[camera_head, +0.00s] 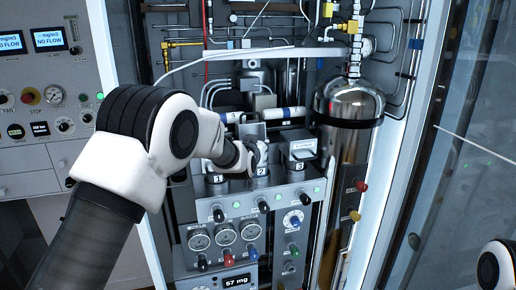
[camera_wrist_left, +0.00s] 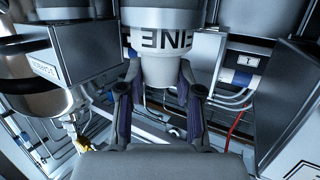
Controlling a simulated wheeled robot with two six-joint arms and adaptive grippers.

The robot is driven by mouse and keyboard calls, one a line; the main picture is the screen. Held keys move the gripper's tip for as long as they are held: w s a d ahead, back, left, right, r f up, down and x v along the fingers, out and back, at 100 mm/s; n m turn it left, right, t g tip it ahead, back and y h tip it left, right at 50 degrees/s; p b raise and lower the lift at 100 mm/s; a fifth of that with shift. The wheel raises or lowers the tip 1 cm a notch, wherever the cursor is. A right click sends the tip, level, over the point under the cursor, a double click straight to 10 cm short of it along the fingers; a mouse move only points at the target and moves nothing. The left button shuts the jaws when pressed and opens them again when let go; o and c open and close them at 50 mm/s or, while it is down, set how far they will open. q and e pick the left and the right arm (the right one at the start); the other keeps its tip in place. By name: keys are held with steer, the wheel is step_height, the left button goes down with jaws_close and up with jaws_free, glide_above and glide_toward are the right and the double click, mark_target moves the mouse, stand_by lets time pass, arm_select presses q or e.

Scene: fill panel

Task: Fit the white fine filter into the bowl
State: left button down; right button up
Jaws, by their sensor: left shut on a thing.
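The white fine filter (camera_wrist_left: 160,67) is between the fingers of my left gripper (camera_wrist_left: 160,85) in the left wrist view, and the gripper is shut on it. Dark letters reading "INE" show upside down on its white band. In the head view my left gripper (camera_head: 245,156) is at the panel, over the station marked 2 (camera_head: 262,171), and the filter cannot be made out there. The far end of the filter is cut off by the wrist view's top edge, so I cannot tell whether it sits in a bowl. My right gripper is not in view.
Stations marked 1 (camera_head: 217,179) and 3 (camera_head: 300,166) stand close on either side. A metal cylinder (camera_head: 348,104) stands to the right. Gauges (camera_head: 225,234) and coloured knobs fill the panel below. Part of my right arm (camera_head: 494,266) shows at bottom right.

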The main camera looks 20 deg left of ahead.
arm_select(q)
steer(key=c, duration=0.8)
jaws_free()
steer(key=shift+r, duration=0.1)
steer(key=shift+o, duration=0.2)
steer(key=shift+s, duration=0.1)
steer(key=a+b+v, duration=0.1)
steer(key=b+v, duration=0.4)
steer(key=v, duration=0.6)
steer(key=shift+s+d, duration=0.4)
steer(key=shift+d, duration=0.1)
steer(key=shift+r, duration=0.1)
